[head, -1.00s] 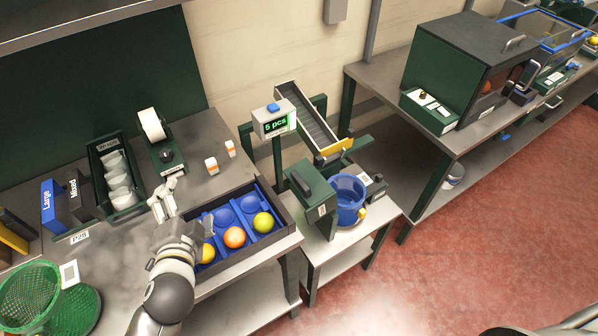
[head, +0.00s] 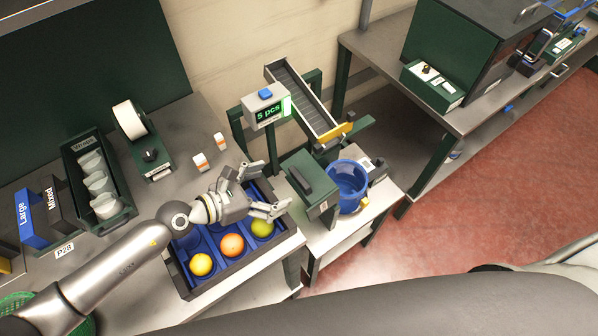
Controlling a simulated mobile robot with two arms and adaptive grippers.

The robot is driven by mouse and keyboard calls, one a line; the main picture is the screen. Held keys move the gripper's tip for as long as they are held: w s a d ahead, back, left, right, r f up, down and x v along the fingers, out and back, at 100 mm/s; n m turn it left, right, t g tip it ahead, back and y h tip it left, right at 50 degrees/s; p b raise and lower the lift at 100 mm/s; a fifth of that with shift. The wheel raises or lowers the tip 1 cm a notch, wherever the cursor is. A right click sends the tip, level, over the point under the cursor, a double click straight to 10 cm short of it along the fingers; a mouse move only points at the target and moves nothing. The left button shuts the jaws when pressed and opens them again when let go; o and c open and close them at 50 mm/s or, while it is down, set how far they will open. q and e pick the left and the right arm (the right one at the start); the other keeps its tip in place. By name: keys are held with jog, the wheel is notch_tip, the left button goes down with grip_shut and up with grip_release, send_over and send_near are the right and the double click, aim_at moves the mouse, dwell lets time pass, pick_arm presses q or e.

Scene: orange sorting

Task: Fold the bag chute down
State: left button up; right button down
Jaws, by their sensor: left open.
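The chute (head: 301,97) is a ribbed grey channel with pale side walls, sloping down to the right behind the small display. A yellow piece (head: 335,133) sits at its lower end, above and behind a blue round container (head: 346,187). The chute is raised at its back end. My left gripper (head: 268,188) is open and empty, above the fruit tray, with its fingers pointing right. It is to the left of the green box (head: 311,183) and apart from the chute. My right gripper is not in view.
A display (head: 267,108) reading "5 pcs" stands beside the chute. The dark tray (head: 183,279) with blue compartments holds three fruits below my left gripper. Two small orange-white items (head: 200,162) stand on the bench. A second bench (head: 380,60) is at the right.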

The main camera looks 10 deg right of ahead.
aim_at(299, 177)
pick_arm(q)
jog(key=b+x, duration=0.1)
jog(key=x, duration=0.7)
jog(key=shift+w+d+f+b, duration=0.15)
jog(key=shift+w+d+b, duration=0.15)
jog(key=shift+d, duration=0.25)
jog(key=shift+c, duration=0.4)
